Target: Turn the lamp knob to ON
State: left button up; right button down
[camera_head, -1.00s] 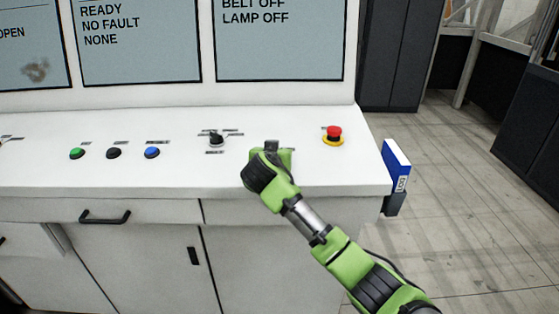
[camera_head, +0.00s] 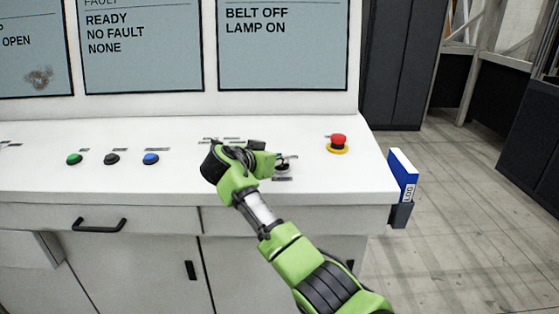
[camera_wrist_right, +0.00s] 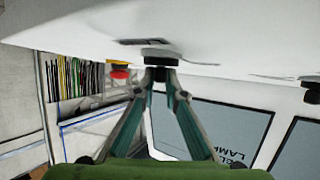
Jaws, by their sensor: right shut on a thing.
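The lamp knob (camera_head: 283,166) is a small dark knob on the white console top, between the blue button and the red mushroom button. Its exact pointing direction is hard to see. My right gripper (camera_head: 272,162) reaches it from the left, with its green wrist lying over the console. In the right wrist view, the fingertips (camera_wrist_right: 160,74) are brought together on the dark lamp knob (camera_wrist_right: 156,55). The right screen (camera_head: 282,45) reads "BELT OFF" and "LAMP ON". My left gripper is not in view.
A red emergency button (camera_head: 338,142) on a yellow base stands to the right. Green (camera_head: 74,159), black (camera_head: 112,159) and blue (camera_head: 151,158) buttons lie to the left. Another knob (camera_wrist_right: 312,92) shows in the wrist view. A blue-and-white log binder (camera_head: 403,175) hangs at the console's right end.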

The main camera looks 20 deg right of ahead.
jog(key=shift+f, duration=0.1)
jog(key=c, duration=2.1)
grip_release()
jog(key=v, duration=1.2)
